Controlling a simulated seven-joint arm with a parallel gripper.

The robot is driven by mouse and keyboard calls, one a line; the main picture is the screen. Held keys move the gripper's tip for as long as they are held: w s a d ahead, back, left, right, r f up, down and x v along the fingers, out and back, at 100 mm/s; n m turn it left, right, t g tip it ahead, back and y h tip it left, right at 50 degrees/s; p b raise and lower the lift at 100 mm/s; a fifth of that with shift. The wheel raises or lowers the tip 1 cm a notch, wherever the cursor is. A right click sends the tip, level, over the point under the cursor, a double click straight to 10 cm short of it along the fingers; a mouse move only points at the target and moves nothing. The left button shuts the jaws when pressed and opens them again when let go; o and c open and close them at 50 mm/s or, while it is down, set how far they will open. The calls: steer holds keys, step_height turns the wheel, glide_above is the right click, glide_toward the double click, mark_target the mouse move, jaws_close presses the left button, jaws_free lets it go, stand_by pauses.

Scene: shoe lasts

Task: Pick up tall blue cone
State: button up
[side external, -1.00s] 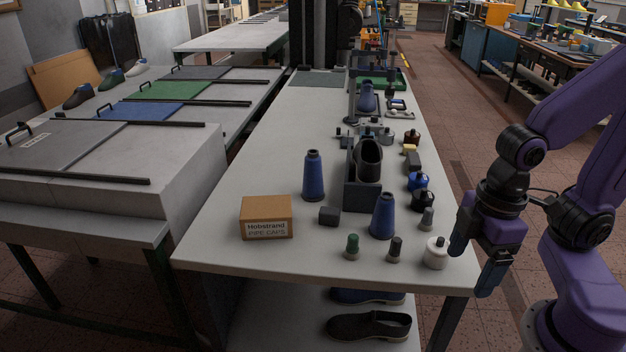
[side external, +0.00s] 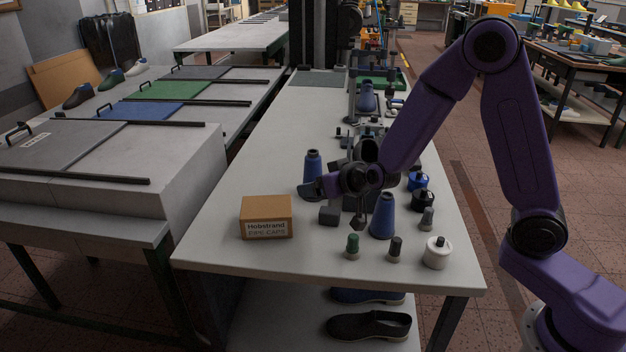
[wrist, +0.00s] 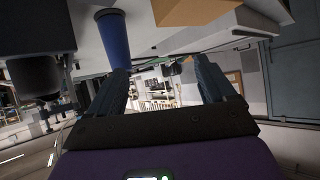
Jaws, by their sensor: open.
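Two tall blue cones stand upright on the table. The left one (side external: 313,163) is behind the cardboard box, and the right one (side external: 382,217) is nearer the front edge. My gripper (side external: 333,207) is open and empty, tilted sideways between the two cones. One finger overlaps the lower part of the left cone in the side view; I cannot tell if it touches. In the wrist view a blue cone (wrist: 114,42), probably the left one, appears upside down, left of the space between my fingers (wrist: 162,80).
The cardboard box (side external: 265,217) and a small dark block (side external: 329,215) sit close by. Green (side external: 352,246), dark (side external: 395,249) and white (side external: 436,253) small pieces stand along the front. My arm partly hides the dark shoe holder.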

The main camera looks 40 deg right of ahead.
mark_target(311, 162)
steer(key=w+d+m+t+h, duration=0.2)
steer(key=w+d+h, duration=0.15)
steer(key=d, duration=0.35)
steer(key=shift+h, duration=0.25)
steer(key=x, duration=1.6)
steer(key=shift+w+f, duration=0.3)
steer(key=shift+f, duration=0.15)
steer(key=shift+a, duration=0.1)
steer(key=c, duration=1.2)
